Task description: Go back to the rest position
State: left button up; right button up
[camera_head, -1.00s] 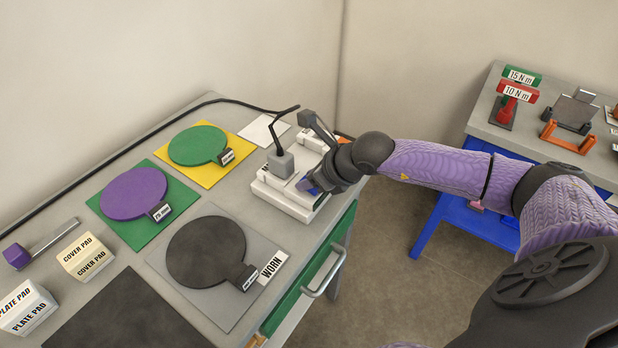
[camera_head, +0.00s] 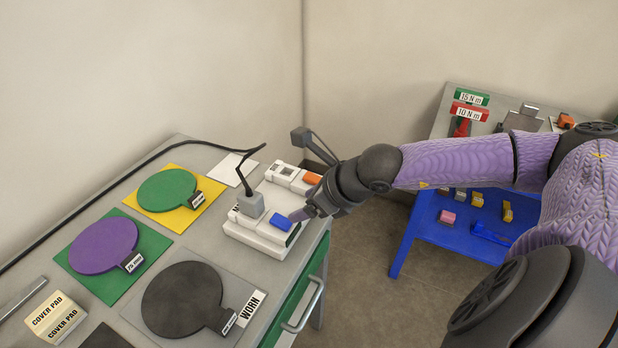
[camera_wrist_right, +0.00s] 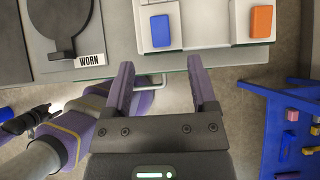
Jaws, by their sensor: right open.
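My right gripper (camera_head: 300,213) is open and empty beside the right edge of a white device with a blue button (camera_head: 282,222) and an orange button (camera_head: 312,178). In the right wrist view its two purple fingers (camera_wrist_right: 161,65) stand apart with nothing between them. The white device (camera_wrist_right: 198,37) lies ahead of them, with the blue button between the fingertip lines. Part of my left arm shows at the left of the wrist view, with its dark gripper (camera_wrist_right: 32,118) small and unclear; the left arm does not show in the head view.
The grey bench carries a green disc (camera_head: 168,190), a purple disc (camera_head: 104,245) and a black disc (camera_head: 182,298) by a WORN label (camera_head: 252,305). A cover pad box (camera_head: 52,318) is at lower left. A blue stand (camera_head: 410,240) is at right, with open floor between.

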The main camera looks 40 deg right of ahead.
jog(key=shift+s+d+r, duration=0.1)
jog(key=shift+s+r, duration=0.25)
jog(key=shift+r, duration=0.1)
